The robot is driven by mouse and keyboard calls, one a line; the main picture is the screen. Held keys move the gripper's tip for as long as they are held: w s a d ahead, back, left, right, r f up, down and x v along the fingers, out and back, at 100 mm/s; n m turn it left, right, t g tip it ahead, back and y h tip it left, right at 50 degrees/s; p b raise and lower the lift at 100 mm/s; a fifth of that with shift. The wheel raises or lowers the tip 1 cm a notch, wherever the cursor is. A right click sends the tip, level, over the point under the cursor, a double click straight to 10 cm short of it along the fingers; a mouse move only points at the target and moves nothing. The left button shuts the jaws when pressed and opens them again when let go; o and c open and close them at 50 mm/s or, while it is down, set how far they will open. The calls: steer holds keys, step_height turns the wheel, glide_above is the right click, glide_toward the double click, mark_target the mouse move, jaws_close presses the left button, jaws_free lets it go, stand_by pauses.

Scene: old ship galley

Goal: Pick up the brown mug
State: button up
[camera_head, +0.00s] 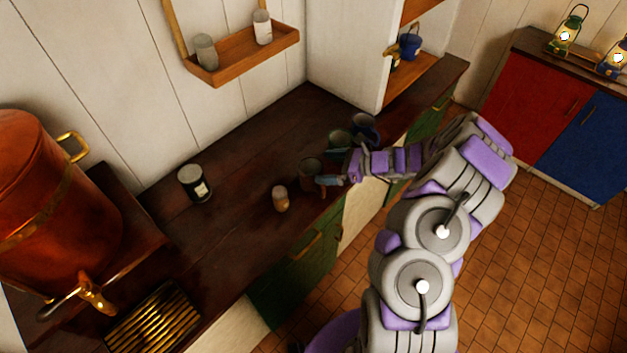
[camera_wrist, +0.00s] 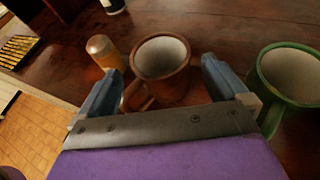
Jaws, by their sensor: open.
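The brown mug (camera_wrist: 162,72) stands upright on the dark wooden counter. In the wrist view it is between the two blue fingers of my gripper (camera_wrist: 160,85), with its handle toward the gripper base. My gripper is open, and I see no grip on the mug. In the head view the brown mug (camera_head: 311,170) is just beyond my gripper (camera_head: 326,175), partly hidden by it. A green mug (camera_wrist: 288,78) stands to the right in the wrist view, close to the right finger.
A small shaker (camera_wrist: 104,52) stands left of the brown mug, near the left finger. A blue mug (camera_head: 364,127) stands behind the green one. The counter (camera_head: 235,235) is clear in front of the canister.

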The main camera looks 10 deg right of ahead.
mark_target(300, 167)
steer(key=b+x, duration=0.1)
steer(key=x, duration=0.6)
steer(key=shift+a+r, duration=0.1)
steer(key=shift+d, duration=0.2)
steer(key=shift+d, duration=0.1)
steer(key=shift+c, duration=0.3)
steer(key=shift+c, duration=0.7)
steer(key=c, duration=0.7)
